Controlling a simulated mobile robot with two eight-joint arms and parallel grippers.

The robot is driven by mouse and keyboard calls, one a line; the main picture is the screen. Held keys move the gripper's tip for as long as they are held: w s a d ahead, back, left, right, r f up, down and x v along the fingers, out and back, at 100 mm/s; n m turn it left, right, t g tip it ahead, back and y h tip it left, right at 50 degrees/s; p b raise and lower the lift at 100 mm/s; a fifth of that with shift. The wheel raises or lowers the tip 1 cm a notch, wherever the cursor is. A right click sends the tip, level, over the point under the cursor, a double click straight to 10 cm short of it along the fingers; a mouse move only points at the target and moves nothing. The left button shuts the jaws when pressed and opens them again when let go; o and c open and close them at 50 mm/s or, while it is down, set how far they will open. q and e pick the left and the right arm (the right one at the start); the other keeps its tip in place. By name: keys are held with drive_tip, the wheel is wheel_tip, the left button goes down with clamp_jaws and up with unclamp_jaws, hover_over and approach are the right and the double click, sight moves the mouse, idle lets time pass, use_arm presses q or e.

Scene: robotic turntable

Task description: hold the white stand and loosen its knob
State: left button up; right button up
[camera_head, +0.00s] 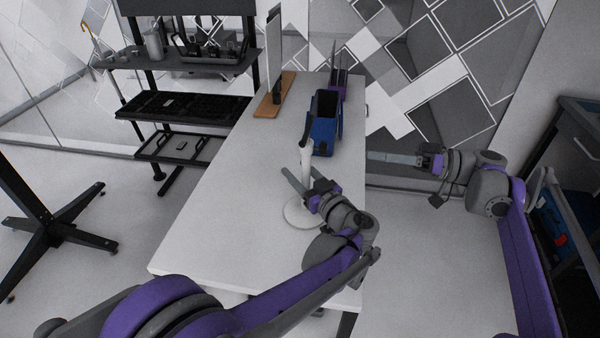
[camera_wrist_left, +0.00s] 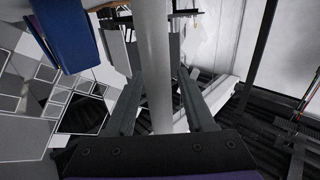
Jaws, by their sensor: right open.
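The white stand stands upright on the table, with a round base (camera_head: 298,213), a thin white pole (camera_head: 306,160) and a dark piece (camera_head: 307,132) at its top. I cannot tell whether that dark piece is the knob. My left gripper (camera_head: 305,178) is at the pole, low above the base. In the left wrist view the pole (camera_wrist_left: 156,60) runs between its two open fingers (camera_wrist_left: 158,95), with gaps seen beside it. My right gripper (camera_head: 385,158) is open and empty, off the table's right edge, its fingers pointing left towards the stand.
The white table (camera_head: 220,220) is clear at its front and left. Behind the stand are a blue bin (camera_head: 322,135), which also shows in the left wrist view (camera_wrist_left: 68,35), and an upright panel on a wooden base (camera_head: 272,103). A black shelf rack (camera_head: 185,105) stands left.

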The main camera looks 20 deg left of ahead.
use_arm(q)
clamp_jaws()
idle(1.1)
